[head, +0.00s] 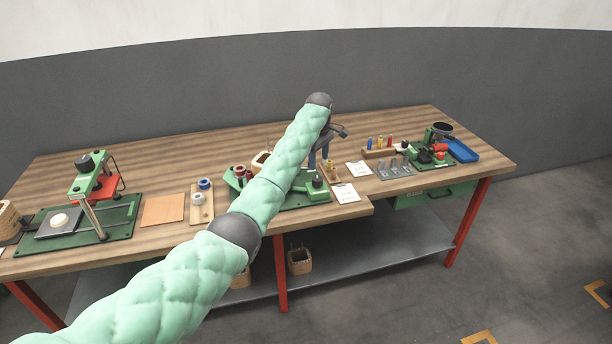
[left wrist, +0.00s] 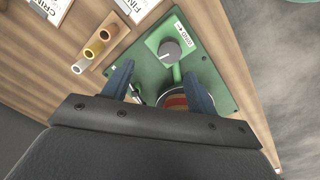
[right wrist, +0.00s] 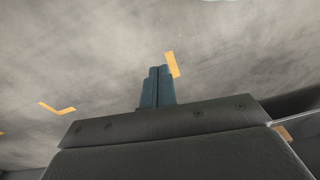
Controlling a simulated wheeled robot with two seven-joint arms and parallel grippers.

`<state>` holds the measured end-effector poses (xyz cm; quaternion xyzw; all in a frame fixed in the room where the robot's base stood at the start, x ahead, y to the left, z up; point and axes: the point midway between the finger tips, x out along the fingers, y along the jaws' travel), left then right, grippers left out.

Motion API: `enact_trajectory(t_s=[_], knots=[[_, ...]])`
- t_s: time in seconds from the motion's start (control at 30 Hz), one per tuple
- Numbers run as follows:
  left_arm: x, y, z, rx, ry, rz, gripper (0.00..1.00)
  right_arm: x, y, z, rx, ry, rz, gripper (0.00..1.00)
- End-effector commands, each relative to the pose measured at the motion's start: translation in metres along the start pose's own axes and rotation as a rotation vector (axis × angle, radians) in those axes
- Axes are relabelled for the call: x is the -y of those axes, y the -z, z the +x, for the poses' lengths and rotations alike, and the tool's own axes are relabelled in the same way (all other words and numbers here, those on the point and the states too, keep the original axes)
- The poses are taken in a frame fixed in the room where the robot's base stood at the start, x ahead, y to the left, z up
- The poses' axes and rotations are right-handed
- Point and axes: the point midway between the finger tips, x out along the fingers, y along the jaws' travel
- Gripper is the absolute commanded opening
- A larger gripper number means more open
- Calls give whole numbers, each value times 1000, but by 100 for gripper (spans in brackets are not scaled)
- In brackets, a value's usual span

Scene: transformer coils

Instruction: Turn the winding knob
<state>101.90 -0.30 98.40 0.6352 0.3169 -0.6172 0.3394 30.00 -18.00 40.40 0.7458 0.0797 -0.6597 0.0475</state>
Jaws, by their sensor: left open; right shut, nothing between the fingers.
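The winding knob (left wrist: 169,51) is a dark round knob with a grey pointer on a green housing with a white label, in the left wrist view. It also shows small on the green winder (head: 317,182) in the head view. My left gripper (left wrist: 158,70) is open above the winder, its two blue fingers apart and empty. The knob shows beyond the fingertips, between their lines; I see no contact. A coil with red-brown bands (left wrist: 174,101) shows between the fingers, partly hidden. My right gripper (right wrist: 158,70) is shut and empty over bare floor, away from the winder.
My left arm crosses the head view and hides part of the winder. A green press (head: 88,180) is at left; a blue tray (head: 461,150) is at right.

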Motion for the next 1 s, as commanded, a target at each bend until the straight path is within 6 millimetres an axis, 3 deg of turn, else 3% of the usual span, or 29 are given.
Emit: enact_trajectory(t_s=[0.2, 0.37, 0.43, 0.7, 1.0], knots=[[9, -2, -1, 7, 48, -210, 58, 2, -1, 0, 0, 2, 1, 0], [9, -2, 3, 6, 47, -249, 58, 5, -10, -1, 5, 5, 2, 0], [10, -2, 9, 6, 49, -250, 58, 5, -12, 0, 0, 5, 2, 0], [11, -2, 46, 5, 47, -248, 58, -8, -18, 35, -13, -12, -7, 0], [12, -2, 74, 5, 45, -247, 58, -12, -26, 54, -25, -19, -12, 0]])
